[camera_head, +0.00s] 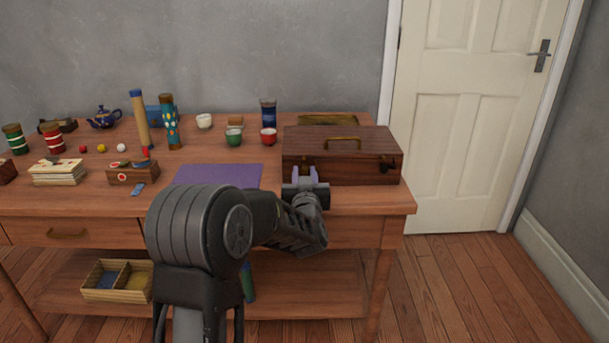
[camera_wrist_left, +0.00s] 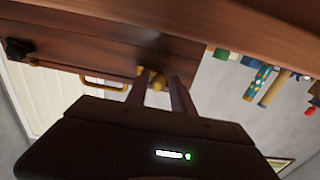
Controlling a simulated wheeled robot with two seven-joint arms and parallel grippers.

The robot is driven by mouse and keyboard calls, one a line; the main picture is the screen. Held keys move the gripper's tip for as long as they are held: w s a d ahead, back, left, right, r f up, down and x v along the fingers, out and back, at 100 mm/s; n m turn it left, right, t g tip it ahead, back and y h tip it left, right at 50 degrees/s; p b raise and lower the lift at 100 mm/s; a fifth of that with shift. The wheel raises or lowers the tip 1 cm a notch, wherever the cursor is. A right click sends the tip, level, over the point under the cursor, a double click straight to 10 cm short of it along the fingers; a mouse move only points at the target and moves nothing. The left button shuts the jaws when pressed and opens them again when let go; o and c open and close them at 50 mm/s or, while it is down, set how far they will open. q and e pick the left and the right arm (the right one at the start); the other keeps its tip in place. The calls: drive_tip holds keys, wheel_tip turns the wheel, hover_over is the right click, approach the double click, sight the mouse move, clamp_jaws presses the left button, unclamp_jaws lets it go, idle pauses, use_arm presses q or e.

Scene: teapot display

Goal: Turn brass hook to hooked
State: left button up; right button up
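The dark wooden box (camera_head: 343,150) stands at the right end of the table. Its brass handle (camera_head: 344,140) is on the lid, and it also shows in the left wrist view (camera_wrist_left: 103,82). A small brass hook (camera_wrist_left: 158,83) is on the box front, partly hidden by my fingers. I cannot tell whether it is hooked. My left gripper (camera_head: 305,174) is at the left part of the box front. In the left wrist view its fingers (camera_wrist_left: 160,78) are apart, with the brass piece between them; contact is unclear. My right gripper is out of view.
A dark knob (camera_head: 384,168) is on the right of the box front. A purple mat (camera_head: 217,175) lies left of the gripper. Green (camera_head: 234,138) and red (camera_head: 269,136) cups and a blue jar (camera_head: 268,112) stand behind. The table (camera_head: 230,205) is clear before the mat.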

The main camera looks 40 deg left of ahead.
use_arm(q)
clamp_jaws()
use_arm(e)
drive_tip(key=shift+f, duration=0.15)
use_arm(q)
drive_tip(key=shift+f+n+b, duration=0.2)
drive_tip(key=shift+n+b, duration=0.7)
drive_tip(key=shift+b, duration=0.2)
drive_tip(key=n+b, duration=0.8)
drive_tip(key=shift+n, duration=0.3)
drive_tip(key=shift+r+n+b, duration=0.15)
drive_tip(key=shift+n+b, duration=1.1)
drive_tip(key=shift+n, duration=0.15)
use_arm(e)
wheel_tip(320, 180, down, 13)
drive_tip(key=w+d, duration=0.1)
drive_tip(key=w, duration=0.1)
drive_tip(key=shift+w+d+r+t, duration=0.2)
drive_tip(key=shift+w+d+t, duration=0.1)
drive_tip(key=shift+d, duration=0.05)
use_arm(q)
drive_tip(key=shift+o, duration=1.7)
unclamp_jaws()
drive_tip(key=shift+d, duration=0.1)
